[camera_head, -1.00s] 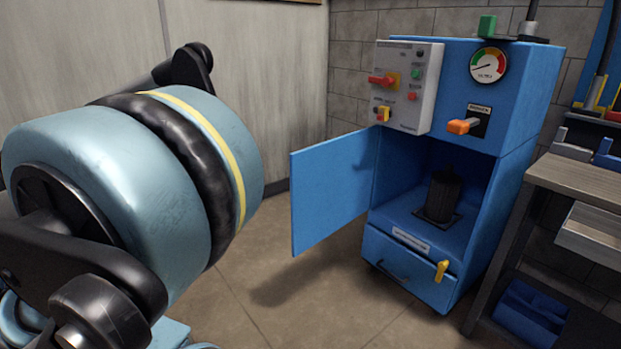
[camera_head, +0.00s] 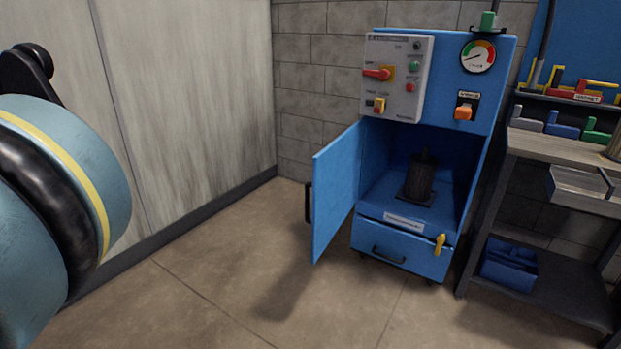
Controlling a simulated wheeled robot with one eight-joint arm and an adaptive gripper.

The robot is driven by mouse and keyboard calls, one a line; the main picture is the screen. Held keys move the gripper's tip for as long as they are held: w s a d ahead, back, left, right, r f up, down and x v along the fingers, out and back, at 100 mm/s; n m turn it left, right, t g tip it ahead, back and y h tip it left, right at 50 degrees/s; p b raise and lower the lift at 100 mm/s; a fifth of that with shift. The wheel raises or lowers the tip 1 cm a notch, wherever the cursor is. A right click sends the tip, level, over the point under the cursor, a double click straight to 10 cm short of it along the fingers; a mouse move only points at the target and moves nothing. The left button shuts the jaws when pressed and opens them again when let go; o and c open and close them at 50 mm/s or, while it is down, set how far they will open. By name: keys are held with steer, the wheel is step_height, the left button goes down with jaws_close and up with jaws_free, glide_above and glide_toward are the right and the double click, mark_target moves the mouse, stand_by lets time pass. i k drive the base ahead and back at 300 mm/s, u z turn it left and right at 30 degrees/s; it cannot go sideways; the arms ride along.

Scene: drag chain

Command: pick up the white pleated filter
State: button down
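I see no white pleated filter in this view. A dark, ribbed cylinder (camera_head: 420,178) stands upright on a dark plate inside the open blue cabinet (camera_head: 400,247). A brownish cylinder (camera_head: 615,146) on the workbench is cut off by the right picture edge; I cannot tell what it is. My gripper is out of view; only a thick blue-grey link of my arm with a yellow stripe shows at the left.
The cabinet door (camera_head: 336,195) stands open to the left. A workbench (camera_head: 560,146) with coloured blocks is at the right, with a blue bin (camera_head: 508,265) on its lower shelf. The floor (camera_head: 270,290) in front is clear. A panelled wall (camera_head: 190,90) runs along the left.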

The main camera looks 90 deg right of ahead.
mark_target(422, 167)
steer(key=z, duration=0.1)
steer(key=i, duration=0.6)
steer(key=z, duration=4)
steer(key=i, duration=1)
steer(key=z, duration=0.25)
